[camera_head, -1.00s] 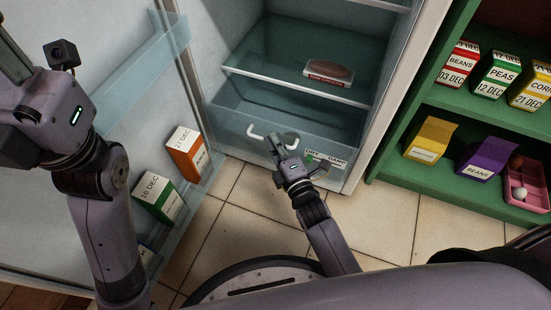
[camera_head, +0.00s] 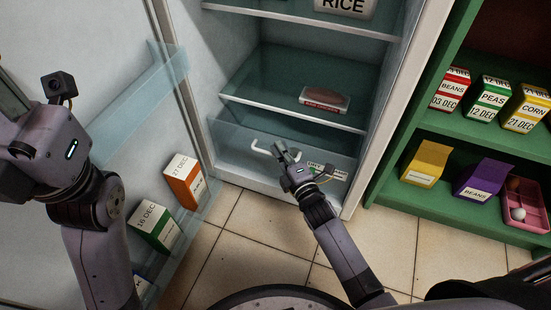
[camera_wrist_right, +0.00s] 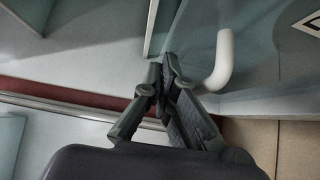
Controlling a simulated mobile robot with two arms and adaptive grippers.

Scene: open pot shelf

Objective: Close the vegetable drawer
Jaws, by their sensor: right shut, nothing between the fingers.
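The vegetable drawer (camera_head: 240,150) is the clear, bluish bin at the bottom of the open fridge. Its white handle (camera_head: 258,150) is on the front, and a label (camera_head: 328,172) is to the right. The drawer front is close to the fridge opening; I cannot tell if it is flush. My right gripper (camera_head: 283,151) is shut and empty at the drawer front, by the handle's right part. In the right wrist view, its fingers (camera_wrist_right: 160,90) are beside the white handle (camera_wrist_right: 222,62), not around it. My left arm is at the left edge; its fingers are not clear.
The open fridge door (camera_head: 110,60) stands at left, with an orange carton (camera_head: 184,180) and a green carton (camera_head: 150,225) in its bin. A meat pack (camera_head: 323,99) lies on the shelf above the drawer. A green shelf (camera_head: 400,135) stands at right. Tiled floor is clear in front.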

